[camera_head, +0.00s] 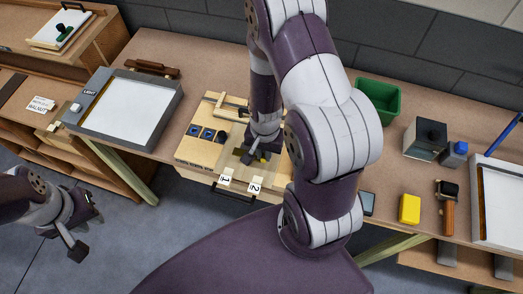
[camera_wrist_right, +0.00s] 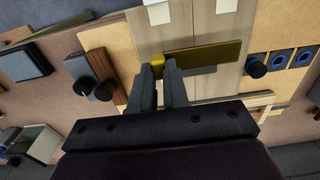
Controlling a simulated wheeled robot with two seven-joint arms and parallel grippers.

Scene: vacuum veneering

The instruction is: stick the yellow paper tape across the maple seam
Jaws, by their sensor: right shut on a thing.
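My right gripper (camera_wrist_right: 168,75) points down at the pale wood panels (camera_wrist_right: 205,20), its fingers close together at a yellow piece (camera_wrist_right: 157,66). A long olive-yellow strip, apparently the paper tape (camera_wrist_right: 210,55), runs from beside the fingertips across the light panels and their seam line. I cannot tell whether it lies flat on the wood or hovers just above. In the head view my right gripper (camera_head: 250,155) is over the work board, and my arm hides much of it. My left gripper (camera_head: 84,229) is empty, with its fingers apart, over the floor at the left.
Several blue-ringed parts (camera_head: 208,135) sit on the work board beside the panels. Labels 1 (camera_head: 226,175) and 2 (camera_head: 255,184) mark its front edge. A green bin (camera_head: 380,98) and a yellow block (camera_head: 409,208) stand right.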

